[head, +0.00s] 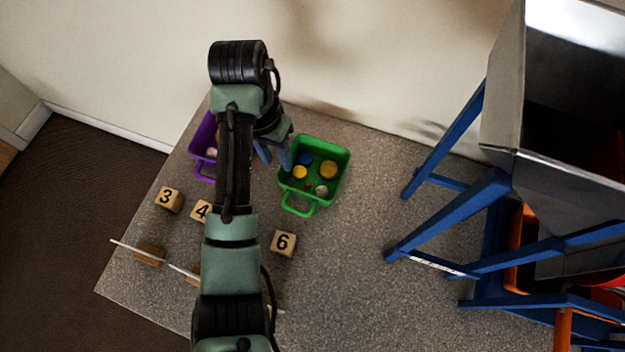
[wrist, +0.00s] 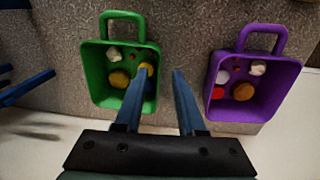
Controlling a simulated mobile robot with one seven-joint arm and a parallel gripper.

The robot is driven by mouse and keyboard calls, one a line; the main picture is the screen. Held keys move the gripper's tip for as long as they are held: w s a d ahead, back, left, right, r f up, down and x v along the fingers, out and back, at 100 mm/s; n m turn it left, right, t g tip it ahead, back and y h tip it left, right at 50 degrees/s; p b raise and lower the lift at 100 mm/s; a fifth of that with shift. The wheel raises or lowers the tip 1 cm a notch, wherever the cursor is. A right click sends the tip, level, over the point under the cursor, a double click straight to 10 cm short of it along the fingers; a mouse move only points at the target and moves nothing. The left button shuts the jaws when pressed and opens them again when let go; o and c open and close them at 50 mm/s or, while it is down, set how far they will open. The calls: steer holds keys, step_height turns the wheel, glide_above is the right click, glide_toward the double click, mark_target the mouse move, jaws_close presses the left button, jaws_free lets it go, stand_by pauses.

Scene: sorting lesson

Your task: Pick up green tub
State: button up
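The green tub (head: 343,172) is upright on the grey speckled table, its handle toward the near side, with yellow, blue and pale items inside. It also shows in the wrist view (wrist: 93,78), left of centre. My gripper (wrist: 164,72) is open with nothing between its two blue fingers. In the wrist view one finger overlaps the tub's right side and the other lies over the gap between tubs. In the head view my gripper (head: 274,158) is at the tub's left edge; its height above the rim is hard to tell.
A purple tub (wrist: 285,88) stands beside the green one, partly hidden by my arm in the head view. Numbered blocks 3 (head: 169,199), 4 (head: 201,211) and 6 (head: 284,243) lie nearer. A metal hopper on a blue frame (head: 450,205) is at right. The wall is behind.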

mark_target(281, 168)
steer(key=shift+d+f+b, duration=0.1)
steer(key=shift+f+b, duration=0.65)
steer(key=shift+f, duration=0.5)
steer(key=f, duration=0.2)
steer(key=f+b, duration=0.1)
steer(key=f, duration=0.1)
steer(key=shift+d, duration=0.2)
steer(key=shift+r, duration=0.1)
jaws_close()
